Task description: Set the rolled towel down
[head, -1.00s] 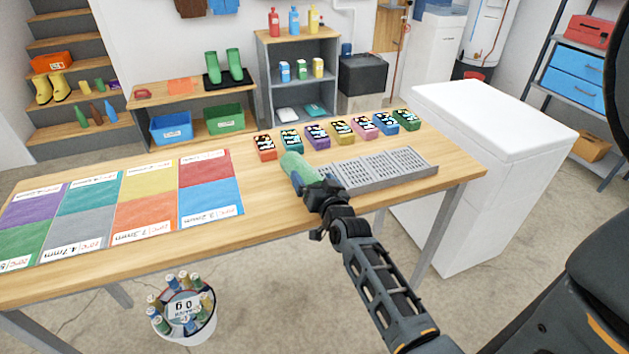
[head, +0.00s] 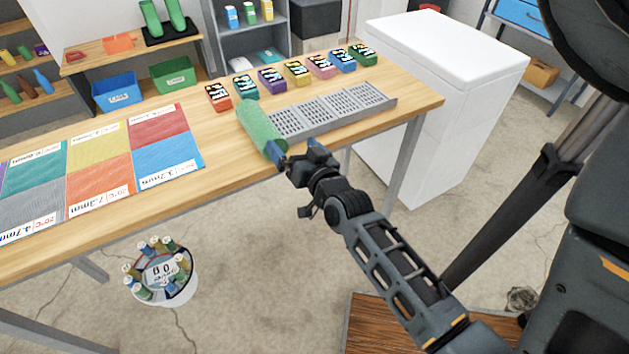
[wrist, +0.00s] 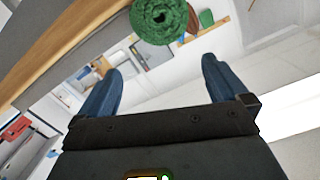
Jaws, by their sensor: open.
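The green rolled towel (head: 261,130) lies on the wooden table (head: 215,172), beside the left end of a grey slotted tray (head: 335,109). Its near end is close to the table's front edge. My gripper (head: 294,150) is open just off the near end of the towel, at the table's front edge. In the wrist view the round end of the towel (wrist: 160,17) shows beyond and between the two blue fingertips of my gripper (wrist: 160,78), with nothing between the fingers.
Several colored boxes (head: 270,80) stand in a row behind the tray. Colored labelled mats (head: 167,161) cover the left of the table. A white bucket of cylinders (head: 163,285) stands on the floor below. A white chest (head: 440,50) stands right of the table.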

